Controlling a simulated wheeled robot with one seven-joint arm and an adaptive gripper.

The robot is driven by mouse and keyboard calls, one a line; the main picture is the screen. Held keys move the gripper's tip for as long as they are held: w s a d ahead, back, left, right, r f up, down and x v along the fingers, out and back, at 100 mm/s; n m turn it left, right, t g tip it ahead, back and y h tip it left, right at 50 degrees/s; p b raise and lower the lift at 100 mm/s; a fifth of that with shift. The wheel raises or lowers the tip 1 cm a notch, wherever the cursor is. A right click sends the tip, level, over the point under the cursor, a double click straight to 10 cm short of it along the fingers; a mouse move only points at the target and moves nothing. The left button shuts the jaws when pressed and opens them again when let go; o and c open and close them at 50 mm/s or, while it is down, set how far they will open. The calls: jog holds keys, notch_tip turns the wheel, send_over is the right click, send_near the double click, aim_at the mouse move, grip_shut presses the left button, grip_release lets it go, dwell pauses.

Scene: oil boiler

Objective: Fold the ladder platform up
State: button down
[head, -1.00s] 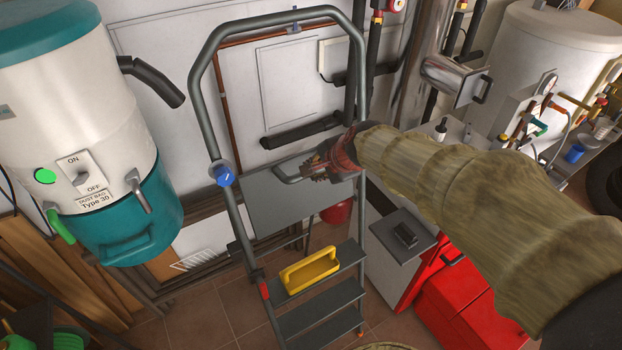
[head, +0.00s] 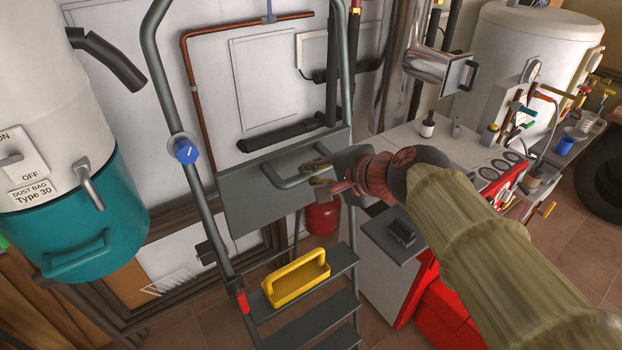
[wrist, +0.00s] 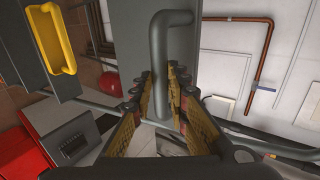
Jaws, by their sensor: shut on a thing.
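The grey ladder platform (head: 243,208) sits between the rails of the step ladder (head: 170,95), above its steps. It is tilted, with its broad face showing in the head view. A grey bar handle (head: 272,176) is fixed to this face. My gripper (head: 318,174) is shut on the handle near its right end. In the wrist view, the fingers (wrist: 165,98) close around the handle bar (wrist: 172,62), with the platform (wrist: 128,22) behind it. The fingers hide part of the handle.
A yellow tray (head: 296,284) sits on a ladder step. A blue knob (head: 186,151) is on the left rail. A white and teal dust collector (head: 85,205) stands left. A red boiler (head: 445,275) is below my arm. A red vessel (head: 322,216) shows behind the ladder.

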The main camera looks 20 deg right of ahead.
jog(key=shift+s+d+f+b, duration=0.1)
jog(key=shift+s+f+b, duration=0.5)
jog(key=shift+b, duration=0.1)
jog(key=shift+f, duration=0.3)
jog(key=c, duration=2.2)
grip_release()
jog(key=shift+o, duration=0.8)
jog(key=shift+s, duration=0.2)
jog(key=shift+o, duration=1.2)
jog(key=shift+r, duration=0.15)
jog(key=shift+o, duration=0.3)
jog(key=shift+r, duration=0.25)
